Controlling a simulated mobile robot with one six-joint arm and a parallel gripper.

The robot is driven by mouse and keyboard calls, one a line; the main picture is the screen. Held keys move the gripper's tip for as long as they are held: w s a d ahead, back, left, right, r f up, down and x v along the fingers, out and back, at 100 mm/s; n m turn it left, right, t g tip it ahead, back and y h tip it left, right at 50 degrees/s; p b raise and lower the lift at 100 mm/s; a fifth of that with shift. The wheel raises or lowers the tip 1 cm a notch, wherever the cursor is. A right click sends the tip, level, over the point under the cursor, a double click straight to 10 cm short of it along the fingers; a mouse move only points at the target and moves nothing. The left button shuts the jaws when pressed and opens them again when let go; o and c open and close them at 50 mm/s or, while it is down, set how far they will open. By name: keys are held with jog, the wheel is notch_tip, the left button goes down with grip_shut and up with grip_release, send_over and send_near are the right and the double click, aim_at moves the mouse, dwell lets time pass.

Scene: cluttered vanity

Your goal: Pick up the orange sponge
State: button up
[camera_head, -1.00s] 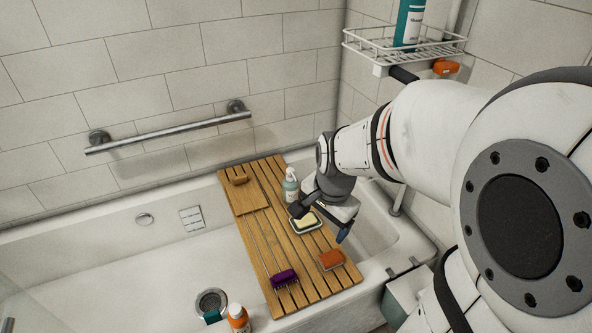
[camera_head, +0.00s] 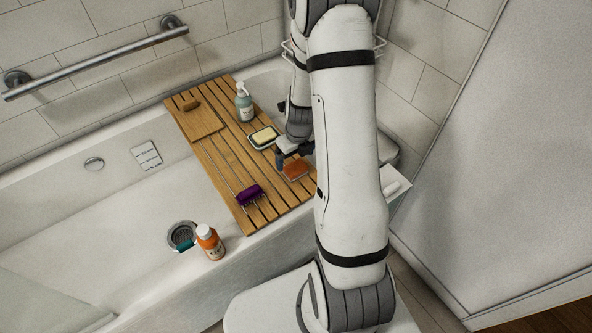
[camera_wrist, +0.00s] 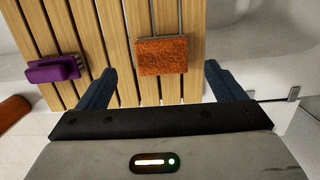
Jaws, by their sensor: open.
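The orange sponge (camera_head: 296,170) lies on the slatted wooden bath board (camera_head: 222,165), near its front right part. In the wrist view the orange sponge (camera_wrist: 162,56) sits ahead of my gripper, within the span between the two blue fingers and a little beyond their tips. My gripper (camera_wrist: 158,76) is open and empty. In the head view my gripper (camera_head: 288,156) is just behind and above the sponge, and my arm partly covers that area.
A purple brush (camera_head: 249,195) lies left of the sponge on the board. A soap dish with yellow soap (camera_head: 264,136) and a pump bottle (camera_head: 244,104) stand farther back. An orange bottle (camera_head: 210,242) is on the tub's front rim. A grab bar (camera_head: 100,58) runs along the wall.

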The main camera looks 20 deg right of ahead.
aim_at(295, 167)
jog(key=f+b, duration=0.1)
jog(key=f, duration=0.5)
jog(key=shift+w+d+b, duration=0.1)
jog(key=shift+w+b, duration=0.1)
jog(key=shift+b, duration=0.2)
jog(key=shift+r, duration=0.15)
jog(key=shift+c, duration=0.6)
jog(key=c, duration=1)
notch_tip(295, 167, up, 10)
jog(key=p, duration=0.2)
jog(key=shift+p, duration=0.4)
